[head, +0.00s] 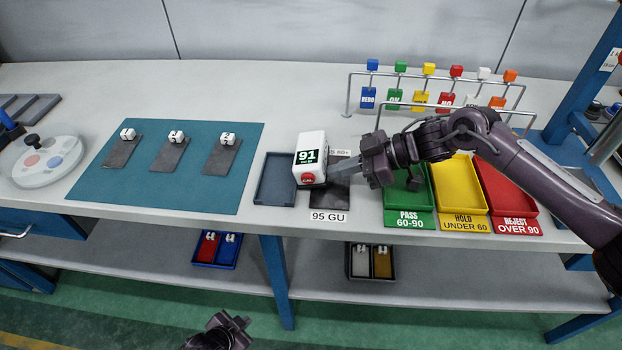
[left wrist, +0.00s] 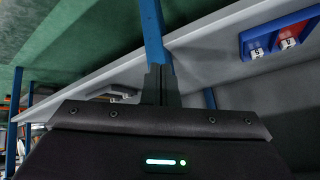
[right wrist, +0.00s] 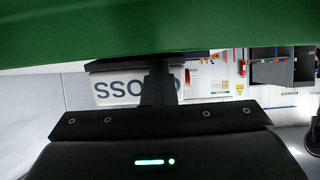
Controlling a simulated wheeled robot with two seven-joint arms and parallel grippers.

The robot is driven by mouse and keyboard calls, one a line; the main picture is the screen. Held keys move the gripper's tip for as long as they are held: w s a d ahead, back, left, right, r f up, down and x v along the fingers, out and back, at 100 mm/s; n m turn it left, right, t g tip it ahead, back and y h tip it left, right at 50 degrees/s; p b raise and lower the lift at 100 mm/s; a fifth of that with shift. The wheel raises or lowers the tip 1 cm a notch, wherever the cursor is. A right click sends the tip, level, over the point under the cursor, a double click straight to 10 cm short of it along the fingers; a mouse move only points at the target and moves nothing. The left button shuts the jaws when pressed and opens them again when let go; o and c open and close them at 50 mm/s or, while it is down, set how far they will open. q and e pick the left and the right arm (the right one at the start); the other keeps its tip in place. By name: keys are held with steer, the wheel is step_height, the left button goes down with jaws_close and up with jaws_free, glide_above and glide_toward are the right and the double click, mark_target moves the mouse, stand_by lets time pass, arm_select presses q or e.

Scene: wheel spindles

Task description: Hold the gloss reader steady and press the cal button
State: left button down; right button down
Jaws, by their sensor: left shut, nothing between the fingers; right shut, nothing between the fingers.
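The gloss reader (head: 312,145) is a white upright box with a green 91 on a dark display. Its red cal button (head: 308,178) is low on the front. It stands between a dark empty tray and a dark plate (head: 331,195) labelled 95 GU. My right gripper (head: 335,172) is shut and empty, its fingertips close to the reader's right side; I cannot tell whether they touch. In the right wrist view the reader (right wrist: 115,88) is partly hidden behind the fingers. My left gripper (head: 238,322) is shut and empty, low in front of the bench.
The dark tray (head: 275,180) is left of the reader. Green (head: 408,205), yellow (head: 459,190) and red (head: 508,190) bins stand right, under my right arm. A teal mat (head: 120,185) holds three dark plates with white tags. A tag rack (head: 435,75) stands behind.

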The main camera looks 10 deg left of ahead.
mark_target(308, 179)
arm_select(q)
steer(key=w+d+r+m+t+h, duration=0.1)
steer(key=w+d+r+m+h, duration=0.15)
steer(key=r, duration=0.75)
steer(key=w+d+r+m+t+h, duration=0.1)
steer(key=w+d+r+m+t, duration=0.2)
steer(key=r, duration=0.6)
steer(key=s+d+r+m+h, duration=0.1)
steer(key=d+r, duration=0.4)
steer(key=r, duration=0.6)
steer(key=s+d+r+m+h, duration=0.1)
steer(key=d+r+m+h, duration=0.2)
steer(key=r, duration=0.8)
steer(key=d+m, duration=0.2)
steer(key=m, duration=0.1)
steer(key=shift+d+r, duration=0.15)
steer(key=shift+r, duration=0.15)
steer(key=shift+h, duration=0.25)
steer(key=shift+w, duration=4.4)
steer(key=shift+w, duration=0.15)
steer(key=shift+w+a+f, duration=0.1)
steer(key=shift+w+a, duration=0.2)
steer(key=shift+w, duration=0.1)
